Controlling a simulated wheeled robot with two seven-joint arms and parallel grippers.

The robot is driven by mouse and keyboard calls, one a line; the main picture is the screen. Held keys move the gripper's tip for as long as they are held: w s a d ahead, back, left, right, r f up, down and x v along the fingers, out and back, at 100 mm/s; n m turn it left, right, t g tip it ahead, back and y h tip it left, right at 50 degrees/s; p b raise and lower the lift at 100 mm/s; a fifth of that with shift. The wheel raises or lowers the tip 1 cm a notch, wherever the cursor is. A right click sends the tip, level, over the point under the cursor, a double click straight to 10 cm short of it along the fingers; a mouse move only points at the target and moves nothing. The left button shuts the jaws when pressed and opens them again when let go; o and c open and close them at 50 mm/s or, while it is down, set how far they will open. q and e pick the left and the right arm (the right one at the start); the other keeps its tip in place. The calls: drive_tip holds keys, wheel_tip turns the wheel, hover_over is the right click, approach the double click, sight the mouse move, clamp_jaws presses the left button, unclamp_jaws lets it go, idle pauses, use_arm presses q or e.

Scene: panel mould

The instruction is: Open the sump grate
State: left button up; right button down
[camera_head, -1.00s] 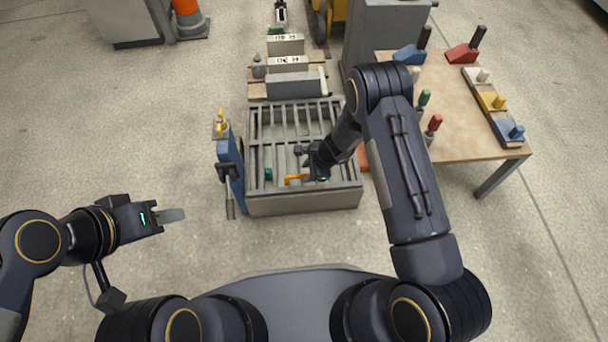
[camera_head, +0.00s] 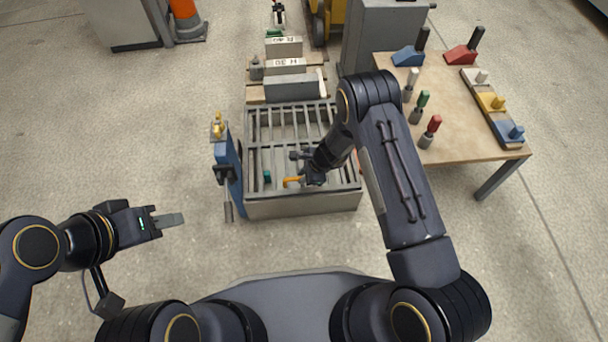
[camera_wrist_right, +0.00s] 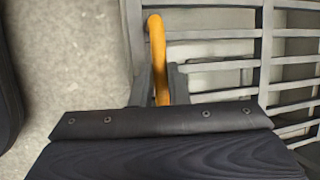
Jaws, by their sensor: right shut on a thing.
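The sump grate (camera_head: 262,158) is a grey barred grate on a low grey box-shaped sump (camera_head: 300,207) in the middle of the head view. An orange handle (camera_head: 292,182) sits near its front edge. It also shows in the right wrist view (camera_wrist_right: 157,45), between the fingers. My right gripper (camera_head: 303,176) is shut on this handle, its fingers on either side (camera_wrist_right: 161,85). The grate looks about level; I cannot tell whether it is raised.
A blue post with a clamp (camera_head: 228,170) stands at the sump's left side. Labelled grey blocks (camera_head: 285,66) lie behind it. A table (camera_head: 455,130) with coloured-handled tools is at right. An orange cone (camera_head: 187,20) stands at the back left. Floor at left is clear.

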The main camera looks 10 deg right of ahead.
drive_tip(key=shift+r, duration=0.1)
drive_tip(key=w+r+g+p, duration=0.1)
drive_tip(key=w+r+p, duration=0.3)
drive_tip(key=r, duration=0.7)
drive_tip(key=w+r+g+p, duration=0.1)
drive_tip(key=w+r+p, duration=0.2)
drive_tip(key=w+r, duration=0.5)
drive_tip(key=shift+r+m+g+p, duration=0.3)
drive_tip(key=shift+r+p, duration=0.05)
drive_tip(key=shift+r, duration=1.05)
drive_tip(key=shift+d, duration=0.1)
